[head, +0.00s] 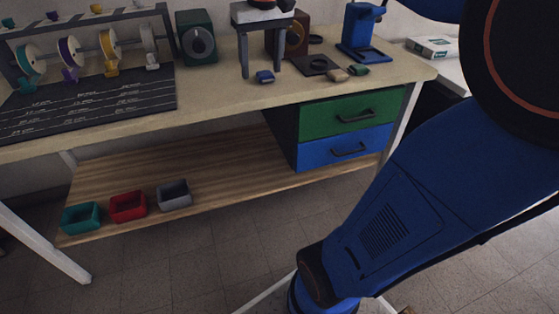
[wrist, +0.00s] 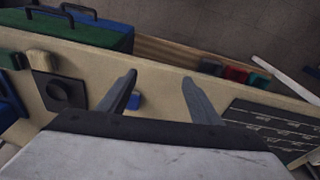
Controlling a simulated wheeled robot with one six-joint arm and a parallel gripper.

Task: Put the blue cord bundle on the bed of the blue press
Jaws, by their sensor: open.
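The blue cord bundle (head: 264,77) is a small dark-blue block lying on the bench top. My gripper (head: 261,73) points down over it with its two grey fingers open, and nothing is held. In the wrist view the bundle (wrist: 135,102) shows beside the left finger of my gripper (wrist: 159,77), partly hidden by that finger. The blue press (head: 359,27) stands to the right at the back of the bench, with a flat blue bed (head: 366,55) at its foot. In the wrist view part of the blue press (wrist: 9,103) shows at the left edge.
A dark plate (head: 316,67), a beige bundle (head: 337,76) and a green bundle (head: 358,70) lie between my gripper and the blue press. A brown machine (head: 300,38) stands behind my gripper. A spool rack (head: 92,42) and dark board (head: 95,108) occupy the left.

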